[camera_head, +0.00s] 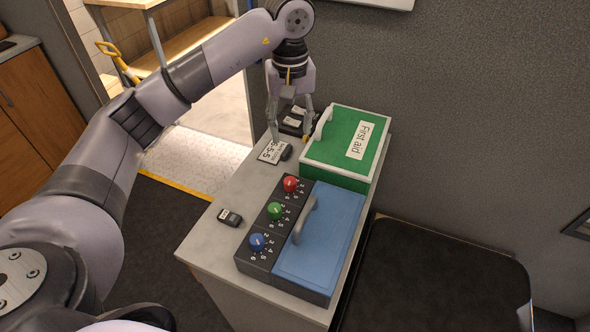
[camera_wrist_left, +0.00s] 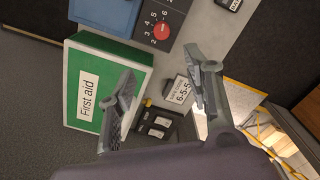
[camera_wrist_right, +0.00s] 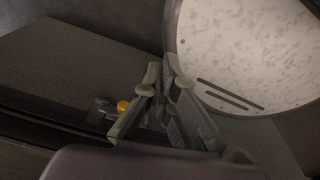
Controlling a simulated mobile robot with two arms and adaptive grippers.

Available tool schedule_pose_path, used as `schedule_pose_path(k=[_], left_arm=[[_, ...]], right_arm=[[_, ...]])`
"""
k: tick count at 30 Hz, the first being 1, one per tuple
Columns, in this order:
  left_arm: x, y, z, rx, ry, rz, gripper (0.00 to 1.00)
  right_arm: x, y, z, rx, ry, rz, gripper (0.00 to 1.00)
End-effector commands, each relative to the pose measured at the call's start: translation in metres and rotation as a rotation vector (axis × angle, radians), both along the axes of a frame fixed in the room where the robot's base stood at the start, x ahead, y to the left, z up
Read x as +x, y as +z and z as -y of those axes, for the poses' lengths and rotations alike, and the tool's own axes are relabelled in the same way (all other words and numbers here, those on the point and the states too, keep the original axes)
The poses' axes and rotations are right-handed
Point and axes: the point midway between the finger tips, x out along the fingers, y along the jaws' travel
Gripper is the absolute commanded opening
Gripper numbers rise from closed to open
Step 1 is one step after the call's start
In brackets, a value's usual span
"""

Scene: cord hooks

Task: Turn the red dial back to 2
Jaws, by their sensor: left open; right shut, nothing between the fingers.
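The red dial (camera_head: 290,184) is the farthest of three dials on the dark strip of the blue-lidded box (camera_head: 322,240). The green dial (camera_head: 275,211) and blue dial (camera_head: 257,242) are nearer. The red dial also shows in the left wrist view (camera_wrist_left: 161,31), with numbers around it; its exact setting is too small to tell. My left gripper (camera_head: 290,138) is open and empty, pointing down over the far end of the counter, beyond the red dial and apart from it. My right gripper (camera_wrist_right: 158,80) shows only in the right wrist view, shut and empty.
A green first aid box (camera_head: 345,145) stands right of my left gripper. A card reading 6-5-5 (camera_head: 272,152) and a dark tray (camera_wrist_left: 159,122) lie near it. A small black device (camera_head: 229,217) lies left of the dials. The counter's left strip is mostly clear.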

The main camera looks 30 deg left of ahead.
Motion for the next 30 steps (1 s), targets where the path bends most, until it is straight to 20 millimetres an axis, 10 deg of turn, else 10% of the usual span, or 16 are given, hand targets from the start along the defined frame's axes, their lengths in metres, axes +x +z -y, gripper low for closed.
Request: schedule_pose_path(k=[9, 18, 30], left_arm=[[-0.002, -0.063, 0.000, -0.001, 0.000, -0.007, 0.47], [-0.002, -0.126, 0.000, -0.002, 0.002, -0.005, 0.47], [-0.001, -0.163, 0.000, -0.001, 0.001, 0.000, 0.47]], right_arm=[[-0.030, 0.014, 0.001, -0.003, 0.000, -0.043, 0.00], [-0.009, 0.030, -0.002, 0.002, -0.001, -0.013, 0.00], [-0.010, 0.037, -0.003, 0.003, -0.002, -0.014, 0.00]])
